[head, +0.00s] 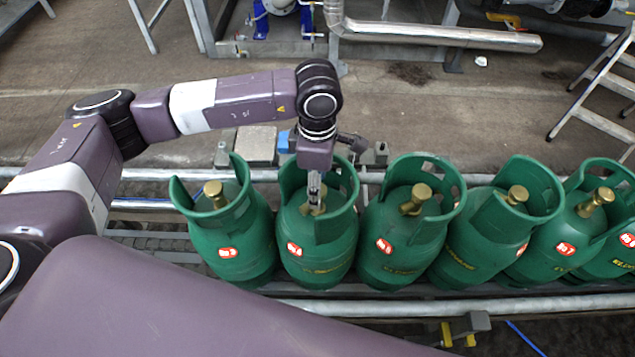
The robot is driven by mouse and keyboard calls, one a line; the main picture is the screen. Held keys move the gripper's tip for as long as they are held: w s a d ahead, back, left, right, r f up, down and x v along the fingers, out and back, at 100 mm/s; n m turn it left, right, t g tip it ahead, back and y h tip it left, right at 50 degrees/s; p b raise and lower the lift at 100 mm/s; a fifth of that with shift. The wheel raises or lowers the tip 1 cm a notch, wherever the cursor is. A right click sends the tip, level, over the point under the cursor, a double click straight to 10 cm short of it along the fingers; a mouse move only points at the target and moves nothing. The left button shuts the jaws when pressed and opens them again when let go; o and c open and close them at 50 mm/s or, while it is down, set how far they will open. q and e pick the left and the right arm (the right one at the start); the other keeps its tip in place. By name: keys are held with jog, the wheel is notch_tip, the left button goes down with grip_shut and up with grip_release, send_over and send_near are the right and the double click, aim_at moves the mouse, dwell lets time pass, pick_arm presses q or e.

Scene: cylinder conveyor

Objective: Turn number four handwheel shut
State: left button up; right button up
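A row of green gas cylinders stands upright, each with a collar around a brass valve and a small red-and-white number label. The label (294,249) on the second cylinder from the left (318,250) seems to read 4, but it is tiny. My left gripper (314,203) points down inside this cylinder's collar, right at its brass valve top (309,211). The gripper covers most of the handwheel. I cannot tell whether the fingers touch it or how far apart they are. My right gripper is out of view.
The collar walls stand close around my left gripper. Neighbouring cylinders (232,235) and (403,240) are close on both sides. Conveyor rails (400,306) run in front and behind. A silver pipe (440,36) and a stepladder (600,85) stand beyond, across open floor.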

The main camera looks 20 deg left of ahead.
pick_arm(q)
notch_tip(320, 180, up, 12)
dwell(0.6)
jog(key=shift+s+f, duration=0.1)
dwell(0.4)
